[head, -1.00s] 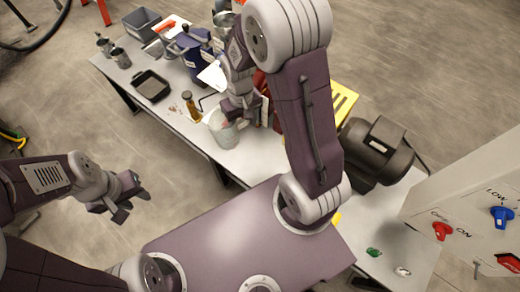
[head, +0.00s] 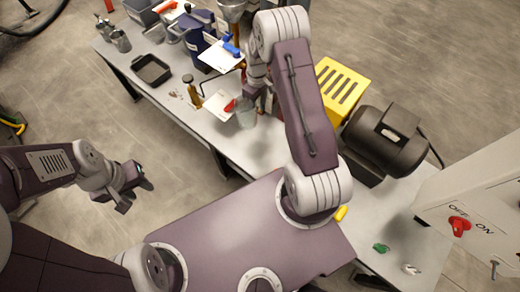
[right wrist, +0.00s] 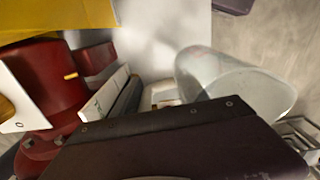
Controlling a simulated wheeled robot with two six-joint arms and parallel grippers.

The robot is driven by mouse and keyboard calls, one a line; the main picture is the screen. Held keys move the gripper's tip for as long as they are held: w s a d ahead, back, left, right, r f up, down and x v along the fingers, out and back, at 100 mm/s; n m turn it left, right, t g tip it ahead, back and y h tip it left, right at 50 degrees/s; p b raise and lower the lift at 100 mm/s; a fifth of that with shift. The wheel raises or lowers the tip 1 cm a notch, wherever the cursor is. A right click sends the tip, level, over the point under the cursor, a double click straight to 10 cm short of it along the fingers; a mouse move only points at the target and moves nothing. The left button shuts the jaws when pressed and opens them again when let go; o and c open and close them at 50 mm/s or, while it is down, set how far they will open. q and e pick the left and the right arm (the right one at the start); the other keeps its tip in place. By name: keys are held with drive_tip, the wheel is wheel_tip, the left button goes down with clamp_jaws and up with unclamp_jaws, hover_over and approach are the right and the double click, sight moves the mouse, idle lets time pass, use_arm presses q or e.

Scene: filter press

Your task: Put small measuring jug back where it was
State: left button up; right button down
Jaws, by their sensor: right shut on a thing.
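The small measuring jug (head: 246,118), a pale, see-through cup, is at the right gripper over the white bench. In the right wrist view the clear jug (right wrist: 235,85) lies tilted across the picture, its wide mouth toward the right. My right gripper (head: 250,92) is shut on the jug; its fingertips are mostly hidden by my own arm in the head view. I cannot tell whether the jug's base touches the bench. My left gripper (head: 134,192) hangs over the floor left of the bench, open and empty, away from the jug.
The bench (head: 200,128) holds a brown bottle (head: 192,92), a black tray (head: 151,69), metal cups (head: 121,41) and a white sheet (head: 220,101). A yellow slotted guard (head: 338,88) and dark motor (head: 385,140) stand right. A red part (right wrist: 45,80) is close in the wrist view.

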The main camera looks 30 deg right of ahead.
drive_tip(key=shift+m, duration=0.6)
drive_tip(key=s+d+f+b, duration=0.1)
drive_tip(key=f, duration=0.4)
drive_tip(key=s+d+f+b, duration=0.1)
drive_tip(key=d+f, duration=0.1)
drive_tip(key=f, duration=0.3)
drive_tip(key=s+d+f, duration=0.1)
drive_tip(key=f, duration=0.5)
drive_tip(key=shift+s+d+b, duration=0.15)
drive_tip(key=shift+s+b, duration=0.05)
drive_tip(key=shift+b, duration=0.2)
wheel_tip(320, 180, down, 4)
drive_tip(key=shift+r, duration=0.15)
drive_tip(key=shift+f, duration=0.25)
drive_tip(key=shift+f+b, duration=0.15)
drive_tip(key=shift+b, duration=0.15)
drive_tip(key=c, duration=0.6)
unclamp_jaws()
